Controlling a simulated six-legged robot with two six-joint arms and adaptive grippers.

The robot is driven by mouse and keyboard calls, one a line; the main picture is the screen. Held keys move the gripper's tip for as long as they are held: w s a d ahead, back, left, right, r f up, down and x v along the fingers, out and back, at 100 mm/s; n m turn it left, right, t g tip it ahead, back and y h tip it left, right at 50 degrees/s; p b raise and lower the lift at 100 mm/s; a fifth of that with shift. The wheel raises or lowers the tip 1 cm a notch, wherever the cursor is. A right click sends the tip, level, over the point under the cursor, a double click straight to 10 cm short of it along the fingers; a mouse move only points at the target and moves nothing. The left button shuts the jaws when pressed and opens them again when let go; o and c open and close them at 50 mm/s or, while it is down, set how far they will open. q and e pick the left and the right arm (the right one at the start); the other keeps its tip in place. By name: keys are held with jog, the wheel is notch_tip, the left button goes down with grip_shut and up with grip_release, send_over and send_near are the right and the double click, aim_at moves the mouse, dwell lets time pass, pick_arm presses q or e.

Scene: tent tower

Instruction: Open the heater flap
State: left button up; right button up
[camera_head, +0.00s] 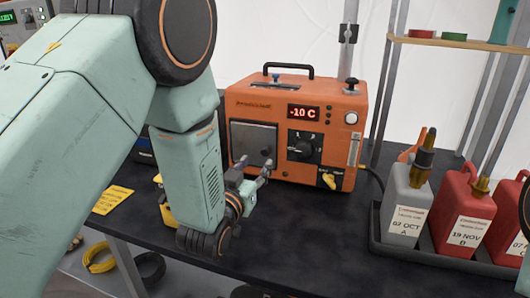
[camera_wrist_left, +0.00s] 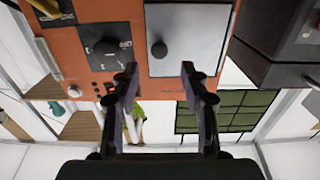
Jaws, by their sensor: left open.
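The orange heater (camera_head: 300,88) stands on the dark table with a display reading -10 C. Its flap (camera_head: 256,136) is a grey metal panel on the left of the front and looks closed. In the left wrist view, which is upside down, the flap (camera_wrist_left: 195,25) carries a round dark knob (camera_wrist_left: 158,48). My left gripper (camera_head: 256,167) is open in front of the flap's lower part. In the left wrist view its fingertips (camera_wrist_left: 159,70) are apart, with the knob lined up between them; contact cannot be told. My right gripper is not in view.
A grey jerrycan (camera_head: 404,200) and red jerrycans (camera_head: 462,210) stand in a black tray at right. A dial (camera_head: 304,146) and a yellow valve handle (camera_head: 327,181) are right of the flap. A yellow note (camera_head: 112,198) lies at left. The table's front middle is clear.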

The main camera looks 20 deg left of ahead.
aim_at(265, 152)
pick_arm(q)
jog(key=w, duration=0.6)
jog(key=shift+w+f+b, duration=0.1)
jog(key=shift+f+b, duration=0.15)
jog(key=shift+b, duration=0.1)
jog(key=shift+w+r, duration=0.1)
jog(key=shift+w, duration=0.1)
jog(key=shift+s+d+r, duration=0.2)
jog(key=shift+d+r, duration=0.05)
jog(key=shift+r, duration=0.1)
jog(key=shift+w+a+f, duration=0.2)
jog(key=shift+w+f, duration=0.1)
jog(key=shift+w, duration=0.1)
jog(key=shift+c, duration=1.3)
jog(key=shift+s+d+r, duration=0.1)
jog(key=shift+s+r, duration=0.15)
jog(key=c, duration=0.4)
jog(key=shift+w+f, duration=0.1)
grip_shut()
